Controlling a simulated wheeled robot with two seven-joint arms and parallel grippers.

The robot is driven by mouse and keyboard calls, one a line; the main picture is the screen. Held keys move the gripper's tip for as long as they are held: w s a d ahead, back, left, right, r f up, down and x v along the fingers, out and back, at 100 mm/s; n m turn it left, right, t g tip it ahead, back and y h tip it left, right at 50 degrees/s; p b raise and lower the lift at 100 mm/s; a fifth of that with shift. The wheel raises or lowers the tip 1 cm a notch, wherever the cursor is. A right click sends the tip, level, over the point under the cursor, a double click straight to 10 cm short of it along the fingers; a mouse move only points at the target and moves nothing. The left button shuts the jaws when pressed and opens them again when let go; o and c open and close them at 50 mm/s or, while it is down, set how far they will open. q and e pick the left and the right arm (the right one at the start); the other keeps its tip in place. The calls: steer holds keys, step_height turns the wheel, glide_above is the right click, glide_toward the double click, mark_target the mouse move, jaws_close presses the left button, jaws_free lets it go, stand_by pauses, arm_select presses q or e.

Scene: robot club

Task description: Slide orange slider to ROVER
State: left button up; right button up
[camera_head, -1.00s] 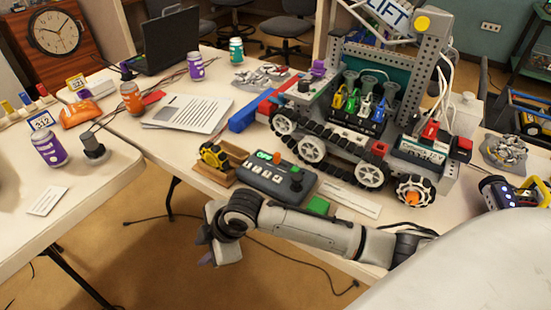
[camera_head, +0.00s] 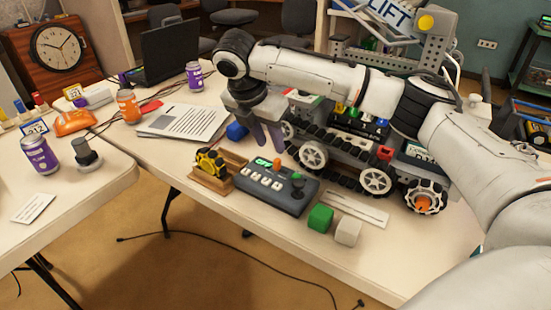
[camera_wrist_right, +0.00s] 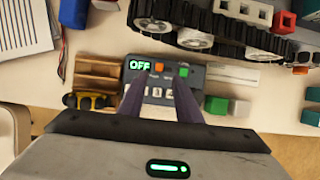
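The orange slider (camera_head: 277,161) is on the dark grey control box (camera_head: 258,187) near the table's front edge, just right of the green display (camera_head: 264,161). In the right wrist view the display (camera_wrist_right: 139,65) reads OFF, and the slider (camera_wrist_right: 163,66) is beside it. Small labels under it are too small to read, so I cannot tell where ROVER is. My right gripper (camera_head: 268,147) is open and empty, above and behind the box, pointing down. In the wrist view its two fingers (camera_wrist_right: 158,90) are apart over the box. My left gripper is out of view.
A wheeled, tracked rover (camera_head: 313,156) stands close behind the box. Papers (camera_head: 190,122) lie at the back left.

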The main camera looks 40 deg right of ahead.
mark_target(277, 160)
steer(key=b+x, duration=0.1)
steer(key=x, duration=0.6)
steer(key=shift+d+f, duration=0.1)
steer(key=shift+f, duration=0.2)
